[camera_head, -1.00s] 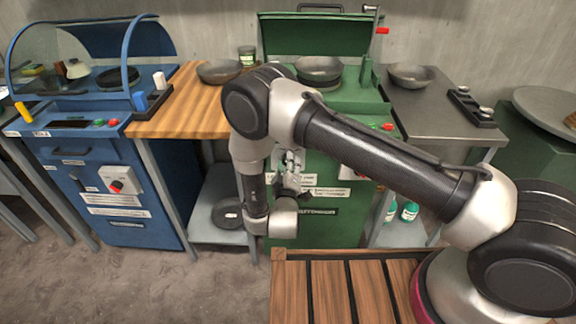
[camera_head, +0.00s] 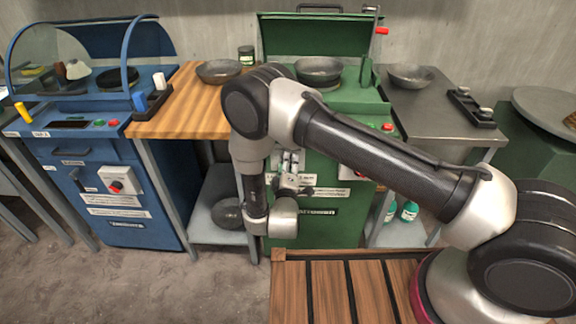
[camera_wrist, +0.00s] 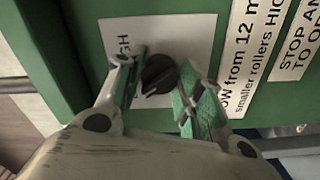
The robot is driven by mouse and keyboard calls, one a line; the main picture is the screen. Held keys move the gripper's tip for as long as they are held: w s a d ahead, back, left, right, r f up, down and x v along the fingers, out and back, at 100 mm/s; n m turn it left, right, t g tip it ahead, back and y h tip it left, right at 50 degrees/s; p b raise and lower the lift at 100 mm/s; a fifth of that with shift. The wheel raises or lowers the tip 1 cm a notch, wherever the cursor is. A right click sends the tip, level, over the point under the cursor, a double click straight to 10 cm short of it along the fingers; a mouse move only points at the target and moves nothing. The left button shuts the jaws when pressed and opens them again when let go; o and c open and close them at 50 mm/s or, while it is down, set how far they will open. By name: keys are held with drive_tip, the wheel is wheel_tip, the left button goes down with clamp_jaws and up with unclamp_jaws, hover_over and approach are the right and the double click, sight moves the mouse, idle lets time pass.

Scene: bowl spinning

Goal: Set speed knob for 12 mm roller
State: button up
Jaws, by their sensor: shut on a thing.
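In the wrist view, the black speed knob (camera_wrist: 157,70) sits on a pale plate (camera_wrist: 187,32) on the green machine's front. My gripper (camera_wrist: 161,82) has one finger on each side of the knob and is shut on it. The knob shows a light line on its face, pointing toward the lower left in the view. "GH" is readable at the plate's left. A label (camera_wrist: 250,55) at the right reads in part "OW from 12 m" and "smaller rollers HIG". In the head view, my gripper (camera_head: 290,178) is at the green machine (camera_head: 325,220); the knob is hidden there.
A second label (camera_wrist: 297,45) begins "STOP AN". The blue machine (camera_head: 120,185) stands left, with a wooden table (camera_head: 190,110) between the machines. A steel table (camera_head: 440,115) stands right. A dark bowl (camera_head: 228,213) lies on the lower shelf. A slatted wooden surface (camera_head: 335,290) is in front.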

drive_tip(key=o, duration=1)
drive_tip(key=shift+s, duration=0.1)
drive_tip(key=s, duration=0.7)
drive_tip(key=shift+s+a, duration=0.15)
